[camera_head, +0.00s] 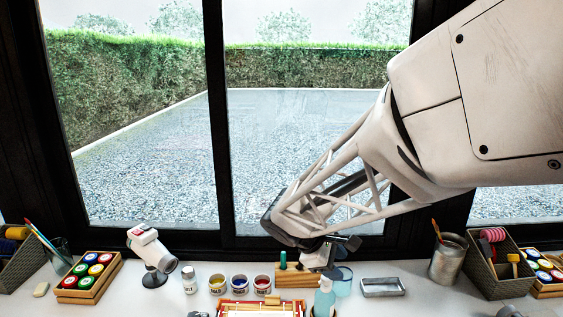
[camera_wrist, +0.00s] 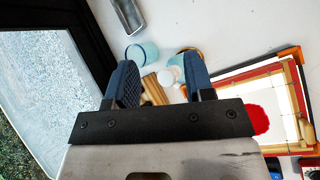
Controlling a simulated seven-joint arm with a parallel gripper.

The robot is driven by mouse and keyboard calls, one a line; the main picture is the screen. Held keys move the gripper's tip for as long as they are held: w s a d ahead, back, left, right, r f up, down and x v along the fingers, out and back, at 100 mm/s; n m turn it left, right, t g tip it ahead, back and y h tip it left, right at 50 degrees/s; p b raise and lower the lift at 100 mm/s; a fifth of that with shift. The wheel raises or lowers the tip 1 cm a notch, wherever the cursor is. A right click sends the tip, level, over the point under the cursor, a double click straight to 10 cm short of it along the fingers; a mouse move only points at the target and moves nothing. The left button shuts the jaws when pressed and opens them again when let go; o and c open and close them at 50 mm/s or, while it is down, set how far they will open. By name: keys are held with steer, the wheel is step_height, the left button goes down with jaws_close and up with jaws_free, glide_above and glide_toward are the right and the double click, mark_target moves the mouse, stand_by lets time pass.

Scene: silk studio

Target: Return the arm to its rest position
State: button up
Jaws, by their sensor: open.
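My gripper (camera_head: 330,253) hangs at the end of my white lattice arm, above the back of the table, near the window. In the wrist view its two dark-blue fingers (camera_wrist: 160,78) stand well apart, with nothing held between them. Below and beyond the fingers are a wooden block (camera_wrist: 153,92), a blue glass (camera_wrist: 142,53) and a white-capped bottle (camera_wrist: 168,75). In the head view the gripper is just above the wooden block (camera_head: 293,281) and the glass (camera_head: 342,283); I cannot tell the exact gap.
A framed silk (camera_wrist: 285,95) with a red spot lies at the front. Paint jars (camera_head: 240,284), a metal tray (camera_head: 383,287), a white lamp-like device (camera_head: 152,250), a brush can (camera_head: 448,260) and a dark basket (camera_head: 500,270) line the table. The window frame (camera_head: 216,120) stands close behind my arm.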

steer(key=s+d+r+m+y, duration=0.1)
steer(key=s+d+m+y, duration=0.1)
steer(key=s+m, duration=0.2)
steer(key=s+d+r+m+t+y, duration=0.1)
steer(key=s+d+r+m+y, duration=0.1)
steer(key=s, duration=0.9)
steer(key=s+d+r+m+y, duration=0.2)
steer(key=s+m+y, duration=0.1)
steer(key=s+m, duration=0.4)
steer(key=shift+s+r+y, duration=0.2)
steer(key=shift+s+y, duration=0.2)
steer(key=shift+s, duration=0.05)
